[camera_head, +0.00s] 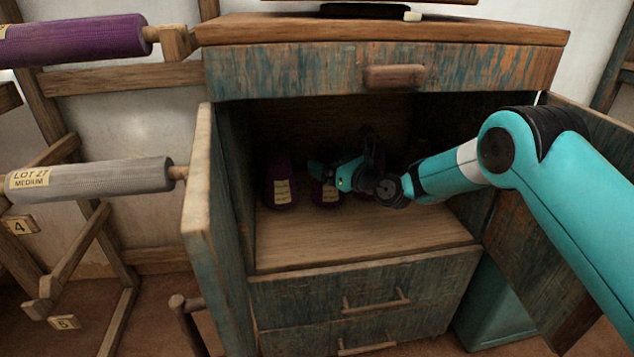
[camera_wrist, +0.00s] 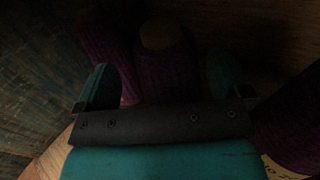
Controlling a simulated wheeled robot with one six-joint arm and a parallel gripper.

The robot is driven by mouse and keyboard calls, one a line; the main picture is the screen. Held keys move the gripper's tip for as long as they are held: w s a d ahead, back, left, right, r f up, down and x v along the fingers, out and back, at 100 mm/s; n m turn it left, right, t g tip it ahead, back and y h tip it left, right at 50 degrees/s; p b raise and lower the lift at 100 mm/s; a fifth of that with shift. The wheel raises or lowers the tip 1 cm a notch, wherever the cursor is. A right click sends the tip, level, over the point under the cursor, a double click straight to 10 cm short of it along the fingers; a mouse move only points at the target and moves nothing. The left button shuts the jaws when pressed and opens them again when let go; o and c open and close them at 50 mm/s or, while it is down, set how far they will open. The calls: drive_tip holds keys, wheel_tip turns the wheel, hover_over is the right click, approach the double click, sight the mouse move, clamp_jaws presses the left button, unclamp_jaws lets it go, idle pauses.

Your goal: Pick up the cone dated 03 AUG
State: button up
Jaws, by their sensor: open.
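Purple yarn cones stand on the floor of the open cabinet. One cone (camera_head: 281,186) with a pale label is at the left in the head view. A second labelled cone (camera_head: 325,192) stands to its right, partly behind my gripper (camera_head: 328,172). The label dates are too small to read, so I cannot tell which is 03 AUG. In the wrist view my gripper (camera_wrist: 165,80) is open, with a middle cone (camera_wrist: 168,68) between and beyond its fingers. Another cone (camera_wrist: 103,45) is behind the left finger, and a third (camera_wrist: 292,122) is at the right edge with part of a label.
The cabinet (camera_head: 365,262) has open doors at left (camera_head: 199,200) and right (camera_head: 545,250), and its interior is dark. Bare shelf floor lies in front of the cones. A rack at left holds a purple roll (camera_head: 75,40) and a grey roll (camera_head: 95,180).

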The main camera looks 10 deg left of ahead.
drive_tip(key=shift+w, duration=0.95)
drive_tip(key=shift+a, duration=0.2)
drive_tip(key=shift+s+a, duration=0.1)
drive_tip(key=shift+a, duration=0.05)
drive_tip(key=c, duration=1.4)
